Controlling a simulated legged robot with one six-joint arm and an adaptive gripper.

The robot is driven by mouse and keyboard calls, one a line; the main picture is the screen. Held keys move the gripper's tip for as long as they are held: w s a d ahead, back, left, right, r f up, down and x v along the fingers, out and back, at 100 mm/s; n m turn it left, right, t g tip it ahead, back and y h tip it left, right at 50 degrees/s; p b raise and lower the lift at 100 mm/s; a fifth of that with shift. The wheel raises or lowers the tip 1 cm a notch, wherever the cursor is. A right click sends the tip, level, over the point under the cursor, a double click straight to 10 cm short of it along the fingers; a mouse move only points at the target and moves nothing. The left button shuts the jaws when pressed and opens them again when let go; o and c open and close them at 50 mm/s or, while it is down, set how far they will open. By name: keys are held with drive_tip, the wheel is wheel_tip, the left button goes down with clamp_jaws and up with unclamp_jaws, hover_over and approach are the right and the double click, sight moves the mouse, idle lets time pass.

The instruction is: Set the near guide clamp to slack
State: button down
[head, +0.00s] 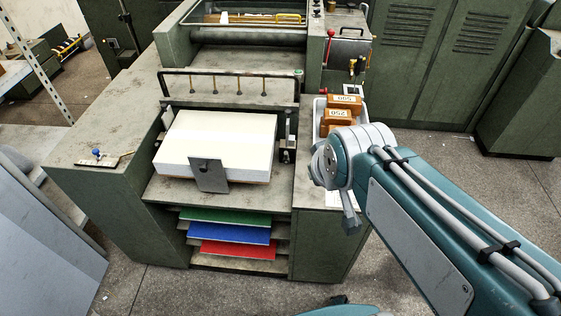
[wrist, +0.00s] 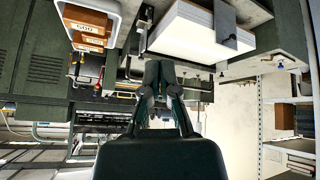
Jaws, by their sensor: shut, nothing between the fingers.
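The paper feeder holds a tall white stack of sheets (head: 218,140) with a grey plate (head: 209,175) against its front. Dark guide fittings stand at both sides of the stack, on the right (head: 288,140) and on the left (head: 166,117). I cannot tell which part is the near guide clamp or how it is set. A small blue-knobbed lever (head: 97,154) lies on the left bench top. My gripper (wrist: 159,72) is shut and empty in the wrist view, which looks upside down; the stack (wrist: 195,38) shows there beyond the fingers. My arm hides part of the right bench.
A white tray (head: 318,112) with orange blocks marked with numbers (head: 338,117) stands right of the feeder. A dark rail (head: 225,73) crosses behind the stack. Green, blue and red sheets (head: 238,234) lie on shelves below. Green cabinets (head: 450,60) stand behind; floor is open at right.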

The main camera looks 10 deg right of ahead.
drive_tip(key=w+f+n+t, duration=0.3)
drive_tip(key=w+f+n, duration=0.3)
drive_tip(key=w, duration=0.4)
drive_tip(key=w+f+n+t, duration=0.2)
drive_tip(key=w+f+n, duration=0.1)
drive_tip(key=w+f, duration=0.55)
drive_tip(key=n+t, duration=0.5)
drive_tip(key=n, duration=0.4)
approach(286, 155)
drive_tip(key=shift+s+a+f, duration=0.2)
drive_tip(key=shift+a+f, duration=0.55)
drive_tip(key=shift+a, duration=0.3)
drive_tip(key=shift+s+f, duration=0.25)
drive_tip(key=shift+s, duration=0.05)
drive_tip(key=shift+w, duration=0.1)
drive_tip(key=w, duration=0.9)
drive_tip(key=shift+w+d+f, duration=0.1)
drive_tip(key=shift+w+f, duration=0.25)
drive_tip(key=shift+w, duration=0.05)
